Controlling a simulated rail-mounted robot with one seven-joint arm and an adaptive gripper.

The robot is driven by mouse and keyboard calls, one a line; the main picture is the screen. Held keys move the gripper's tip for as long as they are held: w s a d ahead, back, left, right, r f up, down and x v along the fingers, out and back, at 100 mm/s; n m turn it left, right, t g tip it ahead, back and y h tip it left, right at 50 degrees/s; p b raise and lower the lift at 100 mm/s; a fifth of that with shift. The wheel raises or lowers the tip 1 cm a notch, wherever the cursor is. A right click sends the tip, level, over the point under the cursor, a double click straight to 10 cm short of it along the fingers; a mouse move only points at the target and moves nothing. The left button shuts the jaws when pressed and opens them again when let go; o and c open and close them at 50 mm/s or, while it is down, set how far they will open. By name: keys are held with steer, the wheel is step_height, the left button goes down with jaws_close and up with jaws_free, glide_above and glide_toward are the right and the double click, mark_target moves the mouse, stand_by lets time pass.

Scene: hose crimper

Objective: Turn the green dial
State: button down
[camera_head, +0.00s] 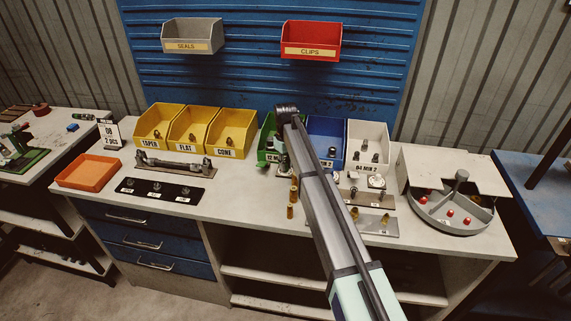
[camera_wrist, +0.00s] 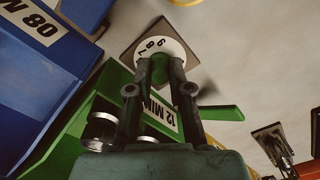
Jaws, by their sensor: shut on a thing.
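In the wrist view, the green dial (camera_wrist: 160,70) sits between my fingertips, in front of a round white face (camera_wrist: 168,46) with printed numbers. The face is on a square grey-brown plate on the bench. My gripper (camera_wrist: 159,66) is shut on the green dial, with a dark finger on either side. The fingers hide part of the dial and face. In the head view my arm covers this spot, and neither dial nor fingertips can be made out.
A green bin (camera_wrist: 93,128) labelled "12 MIN" stands close beside my fingers, holding metal parts. A blue bin (camera_wrist: 30,78) is at left. In the head view, a white bin (camera_head: 368,134) and a round grey tray (camera_head: 452,224) stand to the right. Yellow bins (camera_head: 232,128) stand left.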

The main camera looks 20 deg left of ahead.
steer(key=shift+f+m+b, duration=0.1)
steer(key=shift+m+b, duration=0.5)
steer(key=shift+m, duration=0.7)
steer(key=shift+m+b, duration=0.35)
steer(key=shift+m, duration=1.15)
steer(key=c, duration=1.1)
jaws_free()
